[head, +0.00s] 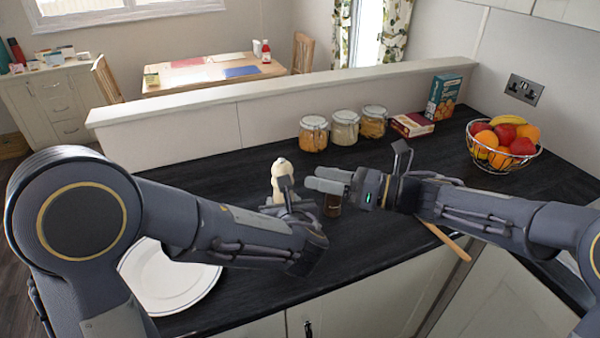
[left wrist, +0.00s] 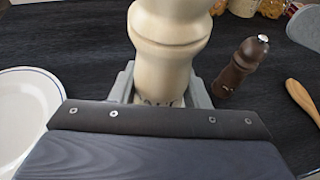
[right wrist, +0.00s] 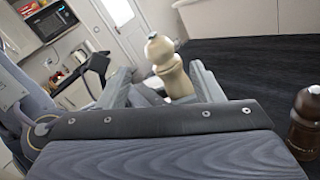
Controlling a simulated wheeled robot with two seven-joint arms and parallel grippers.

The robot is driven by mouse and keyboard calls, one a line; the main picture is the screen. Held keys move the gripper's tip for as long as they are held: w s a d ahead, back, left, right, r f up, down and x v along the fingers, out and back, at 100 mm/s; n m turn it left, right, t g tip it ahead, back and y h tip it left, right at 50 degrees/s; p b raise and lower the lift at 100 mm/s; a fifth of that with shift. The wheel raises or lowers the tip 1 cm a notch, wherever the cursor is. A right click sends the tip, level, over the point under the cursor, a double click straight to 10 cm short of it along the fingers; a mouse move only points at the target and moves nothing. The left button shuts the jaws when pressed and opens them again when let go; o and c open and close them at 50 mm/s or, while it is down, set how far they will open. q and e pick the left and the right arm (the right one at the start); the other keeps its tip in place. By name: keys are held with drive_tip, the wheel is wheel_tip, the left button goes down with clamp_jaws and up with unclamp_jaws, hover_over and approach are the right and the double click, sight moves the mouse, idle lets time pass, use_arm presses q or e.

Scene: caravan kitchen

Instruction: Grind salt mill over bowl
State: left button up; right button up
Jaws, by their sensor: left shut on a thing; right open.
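The pale cream salt mill (head: 282,170) stands upright at the middle of the dark counter. My left gripper (head: 284,198) is shut around its lower body, which also shows between the fingers in the left wrist view (left wrist: 168,50). I cannot tell whether its base touches the counter. My right gripper (head: 326,180) is open, to the right of the mill and pointing at it. In the right wrist view the mill's knobbed top (right wrist: 160,52) lies between or just beyond the open fingers. A white round dish with a blue rim (head: 165,290), perhaps the bowl, is partly hidden behind my left arm.
A dark brown pepper mill (left wrist: 240,66) stands close to the right of the salt mill, under my right gripper. A wooden utensil (head: 445,240) lies at the front edge. Jars (head: 345,128), boxes (head: 412,124) and a fruit basket (head: 503,160) stand at the back.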

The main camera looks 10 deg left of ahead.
drive_tip(key=shift+s+d, duration=0.15)
drive_tip(key=shift+d, duration=0.7)
wheel_tip(320, 180, up, 7)
idle(1.0)
